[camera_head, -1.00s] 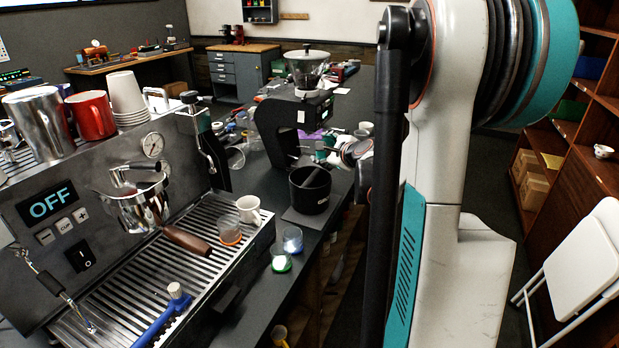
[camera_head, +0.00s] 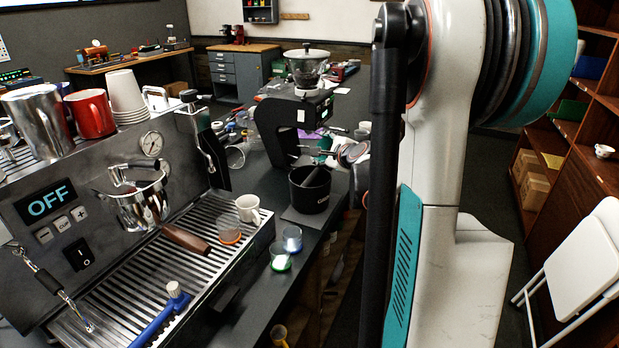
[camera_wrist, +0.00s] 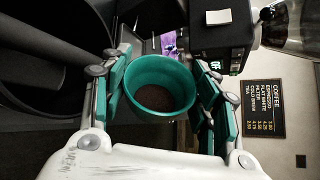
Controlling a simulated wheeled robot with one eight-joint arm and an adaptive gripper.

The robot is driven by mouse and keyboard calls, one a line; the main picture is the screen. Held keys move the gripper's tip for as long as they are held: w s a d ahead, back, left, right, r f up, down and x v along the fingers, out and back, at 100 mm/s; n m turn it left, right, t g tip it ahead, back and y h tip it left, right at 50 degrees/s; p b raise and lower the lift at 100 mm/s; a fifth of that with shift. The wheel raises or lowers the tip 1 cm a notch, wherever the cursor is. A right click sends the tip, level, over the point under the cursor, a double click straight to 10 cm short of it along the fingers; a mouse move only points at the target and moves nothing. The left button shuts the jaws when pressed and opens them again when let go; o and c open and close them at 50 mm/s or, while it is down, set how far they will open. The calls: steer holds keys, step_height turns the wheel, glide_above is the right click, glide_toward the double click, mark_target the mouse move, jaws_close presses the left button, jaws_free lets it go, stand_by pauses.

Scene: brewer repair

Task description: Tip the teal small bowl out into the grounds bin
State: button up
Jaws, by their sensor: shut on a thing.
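The teal small bowl (camera_wrist: 160,115) is in my gripper (camera_wrist: 160,78) in the wrist view, between the two teal-padded fingers. Dark brown grounds show inside it. The grounds bin (camera_head: 309,199) is the black round tub with a bar across its mouth, on the counter beside the grinder in the head view. In the wrist view it fills the left side (camera_wrist: 50,104), beside the bowl and apart from it. In the head view my gripper is mostly hidden behind my arm, just behind and right of the bin. I cannot make out the bowl clearly there.
The black grinder (camera_head: 292,118) stands close behind the bin. The espresso machine (camera_head: 100,215) is on the left, with a white cup (camera_head: 248,208) on its tray. Small containers (camera_head: 281,259) stand near the counter's front edge. Loose items clutter the counter behind the grinder.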

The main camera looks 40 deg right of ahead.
steer(key=shift+a+f+n+h+b, duration=0.15)
steer(key=shift+f+n+h+b, duration=0.25)
stand_by(0.3)
steer(key=shift+a+r+n+h, duration=0.2)
steer(key=shift+n+h, duration=0.1)
steer(key=shift+n, duration=0.3)
stand_by(0.4)
steer(key=shift+w, duration=0.1)
steer(key=shift+a+n+b, duration=0.4)
steer(key=shift+a, duration=0.15)
steer(key=shift+w+a+n+t+h, duration=0.15)
steer(key=shift+a+n+t+h, duration=0.15)
steer(key=shift+a, duration=0.2)
